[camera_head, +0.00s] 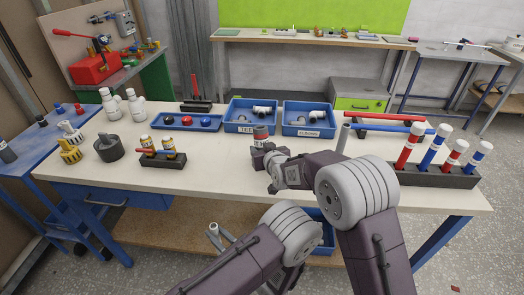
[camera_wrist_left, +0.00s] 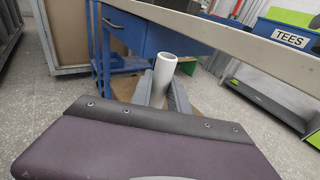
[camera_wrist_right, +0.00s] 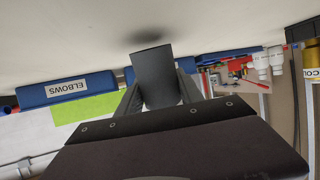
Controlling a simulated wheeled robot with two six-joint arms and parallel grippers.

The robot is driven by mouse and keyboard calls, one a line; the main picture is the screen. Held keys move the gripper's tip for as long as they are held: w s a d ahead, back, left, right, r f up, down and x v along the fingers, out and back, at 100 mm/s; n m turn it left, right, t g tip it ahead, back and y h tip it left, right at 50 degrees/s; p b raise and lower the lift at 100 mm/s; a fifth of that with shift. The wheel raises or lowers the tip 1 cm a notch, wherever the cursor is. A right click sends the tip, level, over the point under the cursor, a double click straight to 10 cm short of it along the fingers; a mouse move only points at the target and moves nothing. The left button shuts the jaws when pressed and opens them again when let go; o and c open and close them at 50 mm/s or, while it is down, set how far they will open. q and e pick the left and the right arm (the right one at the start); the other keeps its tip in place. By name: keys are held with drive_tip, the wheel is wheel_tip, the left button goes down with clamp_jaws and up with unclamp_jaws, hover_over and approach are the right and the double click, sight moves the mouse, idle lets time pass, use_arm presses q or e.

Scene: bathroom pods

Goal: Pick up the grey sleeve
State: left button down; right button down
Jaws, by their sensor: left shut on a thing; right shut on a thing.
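A dark grey sleeve (camera_wrist_right: 153,75) sits between the fingers of my right gripper (camera_wrist_right: 158,100), which is shut on it. The table surface and a dark shadow lie close to its end. In the head view my right gripper (camera_head: 264,152) is over the middle of the table. My left gripper (camera_head: 222,236) is shut on a whitish tube (camera_wrist_left: 164,68), held upright in front of the table edge; the tube also shows in the head view (camera_head: 213,230).
Blue bins marked TEES (camera_head: 236,127) and ELBOWS (camera_head: 309,132) stand at the back of the table. A dark rack (camera_head: 435,174) holds red, blue and white tubes at the right. A dark cup (camera_head: 108,150) and small bottles stand at the left.

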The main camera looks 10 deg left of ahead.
drive_tip(key=r, duration=0.1)
drive_tip(key=d+r, duration=0.1)
drive_tip(key=r, duration=0.1)
drive_tip(key=shift+s+d+r, duration=0.1)
drive_tip(key=shift+s+r, duration=0.1)
drive_tip(key=shift+r, duration=0.05)
drive_tip(key=s+d+r+p, duration=0.2)
drive_tip(key=s+d+r, duration=0.2)
drive_tip(key=d, duration=0.5)
wheel_tip(320, 180, up, 2)
drive_tip(key=shift+s+d+r, duration=0.15)
drive_tip(key=shift+s+d, duration=0.05)
